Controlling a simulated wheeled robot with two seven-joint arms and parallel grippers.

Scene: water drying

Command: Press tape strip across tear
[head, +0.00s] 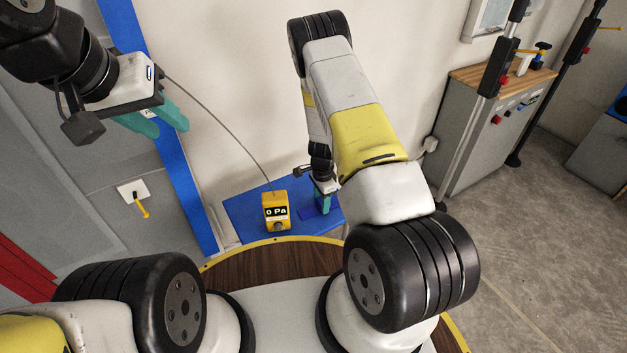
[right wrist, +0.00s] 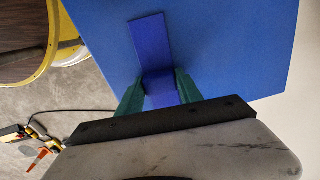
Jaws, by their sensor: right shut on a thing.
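A dark blue tape strip (right wrist: 150,40) lies along a lighter blue surface (right wrist: 225,50) in the right wrist view. Its near part, a blue block-like piece, is between the teal fingers of my right gripper (right wrist: 160,88), which is shut on it. In the head view the strip (head: 309,212) shows beside my right gripper (head: 323,198), low over the blue tabletop (head: 241,212). My left gripper (head: 153,119) is raised at upper left, its teal fingers apart and empty, far from the strip. I cannot make out a tear in either view.
A yellow gauge reading 0 Pa (head: 275,211) stands on the blue tabletop left of my right gripper, with a thin hose rising from it. A blue upright (head: 165,130) runs along the wall. A grey cabinet (head: 485,135) and black poles stand at right. Open floor (head: 540,230) lies at right.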

